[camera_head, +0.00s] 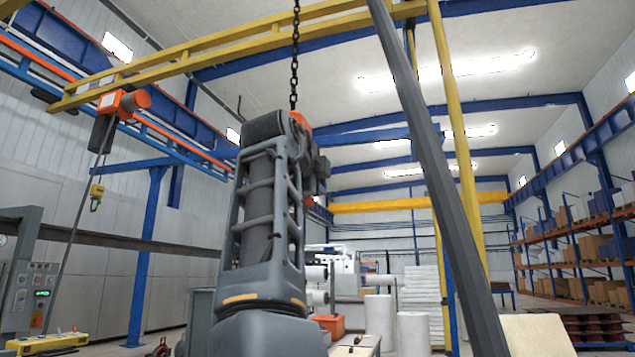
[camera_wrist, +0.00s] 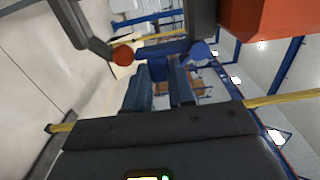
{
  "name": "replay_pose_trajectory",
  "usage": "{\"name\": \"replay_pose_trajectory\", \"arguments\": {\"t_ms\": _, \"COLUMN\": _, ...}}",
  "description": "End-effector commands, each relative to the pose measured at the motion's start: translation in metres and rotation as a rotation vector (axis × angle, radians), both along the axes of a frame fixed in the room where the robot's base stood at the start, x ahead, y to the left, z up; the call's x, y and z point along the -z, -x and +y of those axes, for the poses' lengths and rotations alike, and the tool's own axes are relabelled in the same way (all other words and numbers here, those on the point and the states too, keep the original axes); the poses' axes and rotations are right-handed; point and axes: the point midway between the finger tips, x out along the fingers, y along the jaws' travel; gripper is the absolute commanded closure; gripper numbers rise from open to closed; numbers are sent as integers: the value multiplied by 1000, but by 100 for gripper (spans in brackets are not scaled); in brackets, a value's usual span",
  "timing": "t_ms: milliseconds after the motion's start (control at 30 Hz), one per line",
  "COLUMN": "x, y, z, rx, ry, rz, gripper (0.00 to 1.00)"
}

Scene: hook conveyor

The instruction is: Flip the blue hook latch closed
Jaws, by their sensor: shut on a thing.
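My gripper (camera_wrist: 158,88) shows in the wrist view with its two dark fingers pointing up the picture, on either side of a blue piece. This blue piece, which looks like the blue hook latch (camera_wrist: 167,74), sits at the fingertips, and my gripper is shut on it. A dark grey curved hook part (camera_wrist: 85,28) with an orange ball (camera_wrist: 122,55) is at upper left, and a large orange block (camera_wrist: 262,18) at upper right. In the head view my raised arm covers the latch; only an orange part (camera_head: 301,121) shows beside the arm's top.
A dark chain (camera_head: 294,55) hangs from above behind my arm. A yellow overhead beam (camera_head: 200,48) crosses the view. A thick slanted grey post (camera_head: 432,160) and a yellow post (camera_head: 457,130) stand to the right. An orange hoist (camera_head: 122,101) hangs at left.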

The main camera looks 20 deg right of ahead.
Motion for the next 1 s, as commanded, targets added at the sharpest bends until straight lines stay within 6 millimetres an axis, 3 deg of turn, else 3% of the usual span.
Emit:
{"name": "replay_pose_trajectory", "arguments": {"t_ms": 200, "x": 3, "y": -1, "z": 0, "rx": -1, "ry": -4, "rz": 4, "gripper": 100}}
{"name": "replay_pose_trajectory", "arguments": {"t_ms": 233, "x": 3, "y": -1, "z": 0, "rx": -1, "ry": -4, "rz": 4, "gripper": 74}}
{"name": "replay_pose_trajectory", "arguments": {"t_ms": 300, "x": 3, "y": -1, "z": 1, "rx": -1, "ry": -3, "rz": 4, "gripper": 67}}
{"name": "replay_pose_trajectory", "arguments": {"t_ms": 667, "x": 2, "y": 6, "z": 5, "rx": -1, "ry": -2, "rz": 1, "gripper": 66}}
{"name": "replay_pose_trajectory", "arguments": {"t_ms": 1000, "x": 4, "y": 48, "z": 36, "rx": -3, "ry": -2, "rz": 1, "gripper": 66}}
